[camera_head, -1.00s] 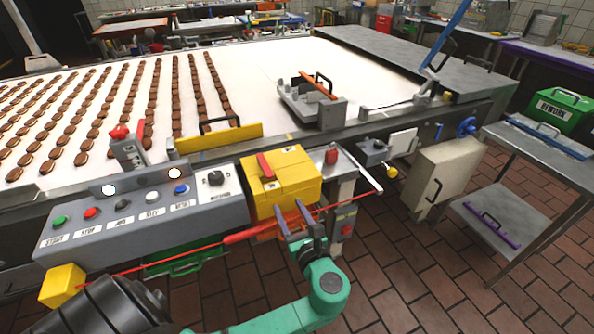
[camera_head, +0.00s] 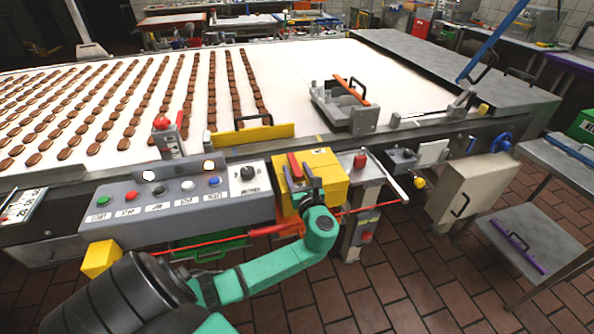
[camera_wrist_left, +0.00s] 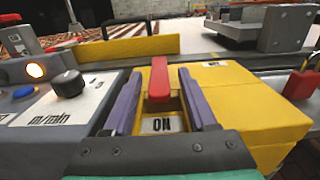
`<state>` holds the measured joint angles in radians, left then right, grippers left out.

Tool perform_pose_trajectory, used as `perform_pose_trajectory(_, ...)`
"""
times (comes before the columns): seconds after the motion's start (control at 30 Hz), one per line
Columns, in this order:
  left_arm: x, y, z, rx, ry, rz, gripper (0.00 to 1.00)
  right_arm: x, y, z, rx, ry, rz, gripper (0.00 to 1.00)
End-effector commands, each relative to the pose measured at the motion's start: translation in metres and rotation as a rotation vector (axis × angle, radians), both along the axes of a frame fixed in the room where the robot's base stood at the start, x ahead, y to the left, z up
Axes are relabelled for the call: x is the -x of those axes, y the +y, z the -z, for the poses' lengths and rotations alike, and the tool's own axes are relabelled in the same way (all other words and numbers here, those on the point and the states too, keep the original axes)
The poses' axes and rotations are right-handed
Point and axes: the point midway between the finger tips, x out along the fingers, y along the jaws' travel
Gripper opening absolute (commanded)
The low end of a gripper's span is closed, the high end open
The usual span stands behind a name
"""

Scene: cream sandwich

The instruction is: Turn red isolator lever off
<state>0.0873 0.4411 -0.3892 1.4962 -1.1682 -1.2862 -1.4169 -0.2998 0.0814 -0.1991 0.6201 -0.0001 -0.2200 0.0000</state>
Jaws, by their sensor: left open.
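The red isolator lever (camera_head: 295,167) stands up on the yellow isolator box (camera_head: 329,175) beside the control panel. In the left wrist view the lever (camera_wrist_left: 159,78) shows upright above a label reading ON, on the yellow box (camera_wrist_left: 240,105). My left gripper (camera_head: 301,172) is open over the front of the box. In the left wrist view its two purple fingers (camera_wrist_left: 160,98) stand one on each side of the lever, with gaps visible. Whether a finger touches the lever cannot be told. My right gripper is not in view.
A grey control panel (camera_head: 150,208) with several buttons and a black knob (camera_head: 247,173) adjoins the box on the left. The conveyor (camera_head: 300,75) carries rows of biscuits behind. A yellow guard (camera_head: 250,134) stands at its edge.

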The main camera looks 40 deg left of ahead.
Motion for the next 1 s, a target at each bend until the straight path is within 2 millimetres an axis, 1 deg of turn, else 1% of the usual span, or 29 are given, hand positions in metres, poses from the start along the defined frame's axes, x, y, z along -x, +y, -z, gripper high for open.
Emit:
perform_pose_trajectory(0.07, 0.0001, -0.0003, 0.0001, 0.0, 0.0, 0.0, 0.57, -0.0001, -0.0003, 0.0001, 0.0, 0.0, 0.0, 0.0)
perform_pose_trajectory(0.1, 0.0001, -0.0004, 0.0001, 0.0, 0.0, 0.0, 0.42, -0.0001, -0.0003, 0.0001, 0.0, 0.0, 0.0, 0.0)
perform_pose_trajectory(0.17, 0.0002, -0.0005, 0.0001, 0.0, 0.0, 0.0, 0.19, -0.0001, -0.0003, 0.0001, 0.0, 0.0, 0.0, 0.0)
perform_pose_trajectory(0.2, 0.0002, -0.0005, 0.0002, 0.0, 0.0, 0.0, 0.04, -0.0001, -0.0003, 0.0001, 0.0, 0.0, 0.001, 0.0)
perform_pose_trajectory(0.23, 0.0003, -0.0005, 0.0002, 0.0, 0.0, 0.0, 0.0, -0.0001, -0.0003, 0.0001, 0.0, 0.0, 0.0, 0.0)
perform_pose_trajectory(1.0, 0.0004, -0.0009, 0.0007, 0.001, 0.001, 0.001, 0.0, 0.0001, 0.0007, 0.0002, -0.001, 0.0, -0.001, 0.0)
